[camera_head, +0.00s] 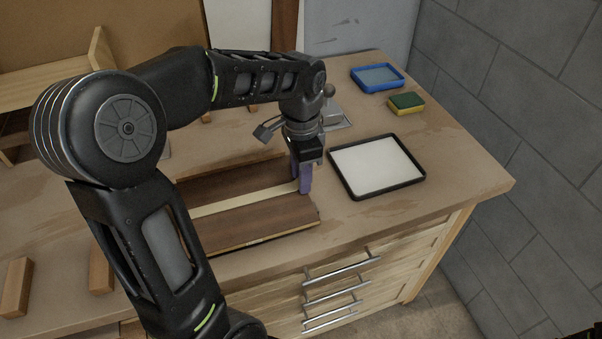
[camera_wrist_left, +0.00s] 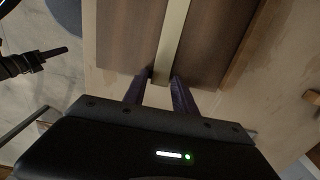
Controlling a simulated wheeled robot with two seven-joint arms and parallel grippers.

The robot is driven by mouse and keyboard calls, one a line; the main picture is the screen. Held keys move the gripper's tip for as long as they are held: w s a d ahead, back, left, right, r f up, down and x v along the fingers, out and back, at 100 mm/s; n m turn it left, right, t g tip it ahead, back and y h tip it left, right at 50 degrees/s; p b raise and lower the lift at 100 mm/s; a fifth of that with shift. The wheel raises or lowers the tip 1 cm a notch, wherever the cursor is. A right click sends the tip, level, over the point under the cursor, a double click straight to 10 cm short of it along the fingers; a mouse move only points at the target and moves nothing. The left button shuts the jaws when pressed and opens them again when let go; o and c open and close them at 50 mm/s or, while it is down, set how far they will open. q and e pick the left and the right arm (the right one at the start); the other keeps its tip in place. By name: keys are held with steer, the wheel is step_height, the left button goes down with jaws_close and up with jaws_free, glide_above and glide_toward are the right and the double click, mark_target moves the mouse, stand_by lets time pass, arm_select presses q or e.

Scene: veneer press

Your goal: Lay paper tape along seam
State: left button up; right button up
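Two dark brown veneer sheets (camera_head: 255,220) lie side by side on the bench. A pale strip, apparently the paper tape (camera_head: 245,198), runs lengthwise along the seam between them. It also shows in the left wrist view (camera_wrist_left: 172,40), running up the picture. My left gripper (camera_head: 304,187) points down at the right end of the strip. In the left wrist view its purple fingers (camera_wrist_left: 161,78) stand apart on either side of the strip's end. Contact with the strip is unclear. A black part at the wrist view's left, apparently my right gripper (camera_wrist_left: 55,52), is seen side-on.
A black-rimmed white tray (camera_head: 376,166) lies right of the sheets. A blue tray (camera_head: 377,77) and a yellow-green sponge (camera_head: 406,103) are farther back. Wooden blocks (camera_head: 17,287) sit at the front left. Drawers with metal handles (camera_head: 335,287) are below the bench edge.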

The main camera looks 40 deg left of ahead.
arm_select(q)
steer(key=shift+o, duration=0.9)
steer(key=shift+r, duration=0.2)
step_height(320, 180, up, 8)
step_height(320, 180, up, 4)
steer(key=p, duration=0.2)
steer(key=shift+p, duration=0.35)
